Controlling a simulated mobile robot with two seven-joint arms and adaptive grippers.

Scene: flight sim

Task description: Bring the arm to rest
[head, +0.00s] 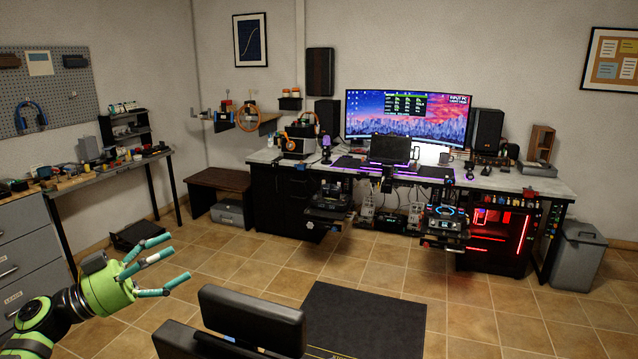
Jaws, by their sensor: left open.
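My left arm comes in from the lower left, green and black. My left gripper (160,266) is open and empty, with its teal and white fingers spread apart and pointing right. It is held in free air above the tiled floor, in front of the desk and clear of any furniture. My right gripper is not in view.
A black chair-like object (252,320) stands just right of my left gripper, beside a dark mat (365,322). A desk (515,182) with a wide monitor (408,118) is along the back wall. A workbench (110,172) and grey drawers (30,240) are at left. Tiled floor between is open.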

